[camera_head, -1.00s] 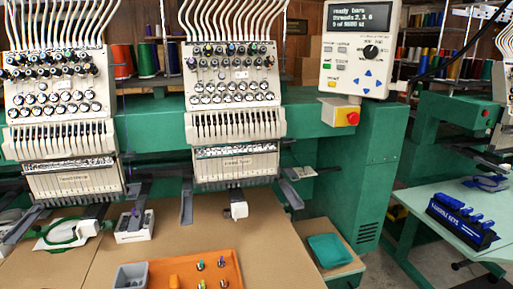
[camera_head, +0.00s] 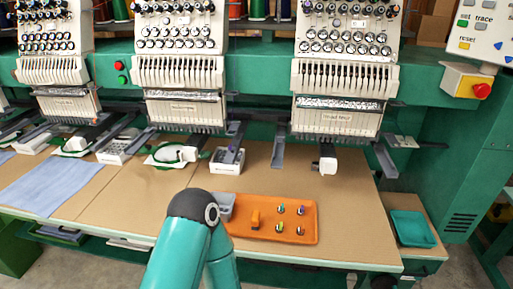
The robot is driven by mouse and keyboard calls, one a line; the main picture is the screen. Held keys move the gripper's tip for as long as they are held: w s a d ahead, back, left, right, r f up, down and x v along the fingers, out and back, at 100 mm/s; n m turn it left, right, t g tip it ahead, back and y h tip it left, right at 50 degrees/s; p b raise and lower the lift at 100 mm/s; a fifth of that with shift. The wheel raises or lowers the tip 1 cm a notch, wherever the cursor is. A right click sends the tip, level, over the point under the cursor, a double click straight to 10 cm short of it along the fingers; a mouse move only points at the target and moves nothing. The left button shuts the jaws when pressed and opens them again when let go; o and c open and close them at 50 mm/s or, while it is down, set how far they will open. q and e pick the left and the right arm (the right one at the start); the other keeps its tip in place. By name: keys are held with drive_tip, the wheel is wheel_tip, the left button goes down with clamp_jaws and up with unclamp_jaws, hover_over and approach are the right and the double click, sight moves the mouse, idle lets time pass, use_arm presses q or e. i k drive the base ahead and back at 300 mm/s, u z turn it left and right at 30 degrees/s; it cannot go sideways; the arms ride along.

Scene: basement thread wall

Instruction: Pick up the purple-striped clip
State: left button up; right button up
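An orange tray (camera_head: 309,236) lies on the brown table. Several small clips stand upright in it, with coloured marks too small to read surely. The back right clip (camera_head: 300,210) seems to carry a purple mark. The back left clip (camera_head: 282,209) and front left clip (camera_head: 279,227) look greenish, and the front right clip (camera_head: 299,230) is dark. A teal arm of mine rises from the bottom edge and its elbow covers the area left of the tray.
Embroidery heads (camera_head: 338,115) overhang the table's back. A teal tray (camera_head: 412,229) is at the right. Bare table (camera_head: 350,215) lies right of the orange tray.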

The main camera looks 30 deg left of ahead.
sight(232, 147)
drive_tip(key=u, duration=1.55)
drive_tip(key=i, duration=0.1)
drive_tip(key=z, duration=2.4)
drive_tip(key=k, duration=1.25)
drive_tip(key=u, duration=1.1)
drive_tip(key=i, duration=1)
